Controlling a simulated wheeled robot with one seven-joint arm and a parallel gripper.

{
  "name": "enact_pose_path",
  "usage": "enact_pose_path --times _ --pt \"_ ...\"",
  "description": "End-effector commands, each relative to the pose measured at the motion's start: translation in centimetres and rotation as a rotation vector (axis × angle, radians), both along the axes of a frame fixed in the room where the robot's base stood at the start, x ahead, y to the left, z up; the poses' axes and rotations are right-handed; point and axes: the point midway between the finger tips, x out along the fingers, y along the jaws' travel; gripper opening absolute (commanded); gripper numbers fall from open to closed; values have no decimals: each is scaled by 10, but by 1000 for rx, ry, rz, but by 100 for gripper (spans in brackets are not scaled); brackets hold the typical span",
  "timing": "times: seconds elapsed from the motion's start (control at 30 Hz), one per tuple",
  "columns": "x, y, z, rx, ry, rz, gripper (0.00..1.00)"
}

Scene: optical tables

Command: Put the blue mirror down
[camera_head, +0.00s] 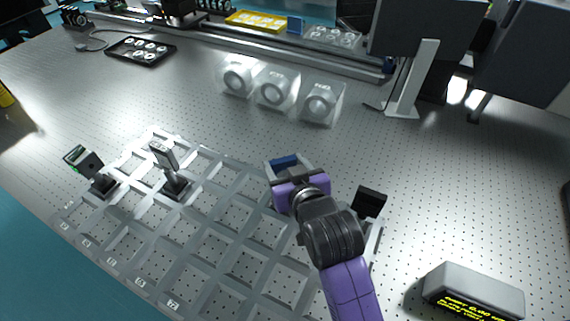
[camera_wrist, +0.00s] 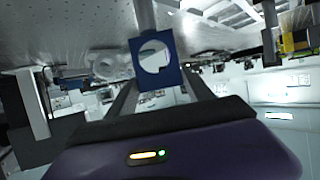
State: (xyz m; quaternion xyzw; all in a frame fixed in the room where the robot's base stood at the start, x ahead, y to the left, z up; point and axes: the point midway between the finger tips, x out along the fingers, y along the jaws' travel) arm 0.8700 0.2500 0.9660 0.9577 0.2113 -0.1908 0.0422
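The blue mirror (camera_head: 284,161) is at the tip of my gripper (camera_head: 287,169), over the far right part of the grey grid rack (camera_head: 225,222). In the wrist view, the blue mirror (camera_wrist: 173,76) shows as a square blue frame with a round pale face, on a grey post running to the top of the picture. The fingers of my gripper (camera_wrist: 160,92) reach to both sides of its frame and appear closed on it. In the head view my gripper hides its post and base, so I cannot tell whether it touches the rack.
A green-edged mount (camera_head: 77,155) and a pale mount (camera_head: 163,155) stand in the rack's left part. A black mount (camera_head: 370,201) is right of my gripper. A display box (camera_head: 475,287) sits at lower right. Several clear holders (camera_head: 272,90) stand behind; the table between is free.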

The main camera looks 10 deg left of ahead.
Motion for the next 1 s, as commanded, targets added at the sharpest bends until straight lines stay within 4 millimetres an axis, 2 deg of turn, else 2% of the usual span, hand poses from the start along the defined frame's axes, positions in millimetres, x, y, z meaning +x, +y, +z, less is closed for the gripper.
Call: enact_pose_path --times 0.03,0.1,0.47,0.63,1.0 --pt "0 0 0 0 0 0 72" --pt "0 0 0 0 0 0 80" --pt "0 0 5 0 0 0 80" --pt "-18 -8 11 1 0 0 80" --pt "-79 -37 39 1 0 0 80"
